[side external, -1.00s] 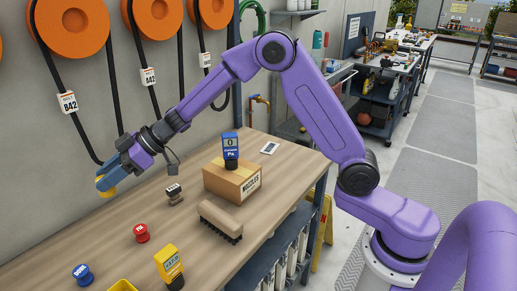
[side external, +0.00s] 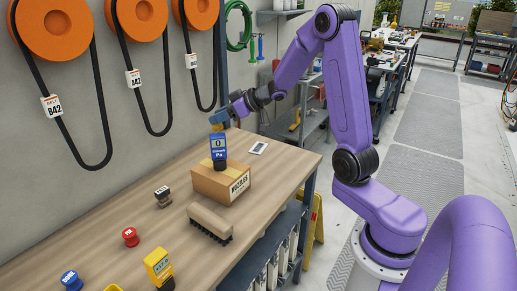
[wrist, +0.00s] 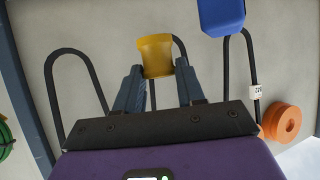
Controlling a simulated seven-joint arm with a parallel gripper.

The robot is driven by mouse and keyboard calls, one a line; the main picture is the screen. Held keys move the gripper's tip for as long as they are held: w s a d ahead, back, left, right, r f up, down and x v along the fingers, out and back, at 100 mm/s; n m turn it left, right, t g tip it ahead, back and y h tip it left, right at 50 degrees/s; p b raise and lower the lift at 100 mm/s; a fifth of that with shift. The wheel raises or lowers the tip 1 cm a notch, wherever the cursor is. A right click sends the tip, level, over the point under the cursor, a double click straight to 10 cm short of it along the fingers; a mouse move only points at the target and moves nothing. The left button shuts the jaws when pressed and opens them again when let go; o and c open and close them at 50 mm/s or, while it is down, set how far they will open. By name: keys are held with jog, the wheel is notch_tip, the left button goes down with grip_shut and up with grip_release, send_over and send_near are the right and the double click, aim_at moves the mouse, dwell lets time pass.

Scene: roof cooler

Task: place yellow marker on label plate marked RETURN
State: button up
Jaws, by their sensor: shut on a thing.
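My gripper (wrist: 157,88) is shut on the yellow marker (wrist: 155,55), which shows between the fingertips in the wrist view. In the side view my gripper (side external: 224,117) is above and behind the blue meter, near the back of the bench. A small yellow bit of the marker (side external: 215,127) shows there, just above the blue meter. A flat white-and-dark plate (side external: 258,148) lies on the bench to the right, behind the box. Its print is too small to read, so I cannot tell whether it says RETURN.
The blue meter (side external: 218,148) stands on a cardboard box (side external: 210,184), close below my gripper. A blue thing (wrist: 222,14) shows top right in the wrist view. A brush (side external: 210,222), black-topped stamp (side external: 162,196), red knob (side external: 130,237) and yellow meter (side external: 159,268) stand on the bench (side external: 100,215).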

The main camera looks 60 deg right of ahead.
jog(key=s+d+m+h, duration=0.5)
jog(key=s+d, duration=0.7)
jog(key=d, duration=0.3)
send_over(261, 148)
jog(key=s, duration=0.1)
jog(key=shift+t, duration=0.4)
jog(key=f, duration=0.9)
jog(key=a+f, duration=0.1)
jog(key=f, duration=0.4)
jog(key=shift+w+d+f, duration=0.35)
jog(key=shift+f, duration=1.85)
jog(key=shift+f, duration=0.15)
jog(key=o, duration=1)
jog(key=shift+o, duration=0.2)
